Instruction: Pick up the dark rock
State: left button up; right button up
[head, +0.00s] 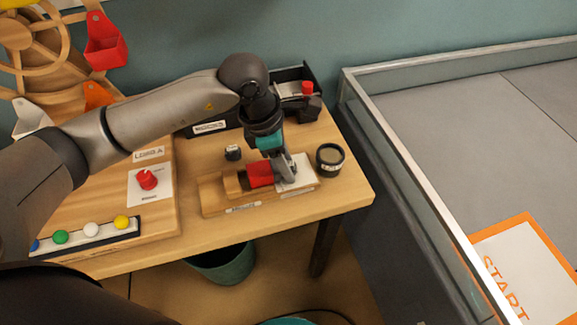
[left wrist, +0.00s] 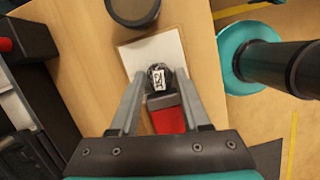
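A small dark rock with a white label (left wrist: 157,77) sits between the fingertips of my left gripper (left wrist: 160,82) in the left wrist view. The fingers are open, with a narrow gap on each side of the rock. It lies at the edge of a white card (left wrist: 150,48), against a grey-tipped red block (left wrist: 168,120). In the head view my left gripper (head: 287,176) points down over the card, beside the red block (head: 260,173); the rock there is hidden by the gripper. Another small dark labelled piece (head: 233,153) stands on the table. My right gripper is not seen.
A round dark container (head: 330,158) stands close to the right of the gripper. A black box labelled ROCKS (head: 210,128) is behind. A wooden holder (head: 215,195) carries the red block. A red knob (head: 147,179) and coloured buttons (head: 92,230) are left.

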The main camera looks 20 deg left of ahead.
pick_arm(q)
grip_shut()
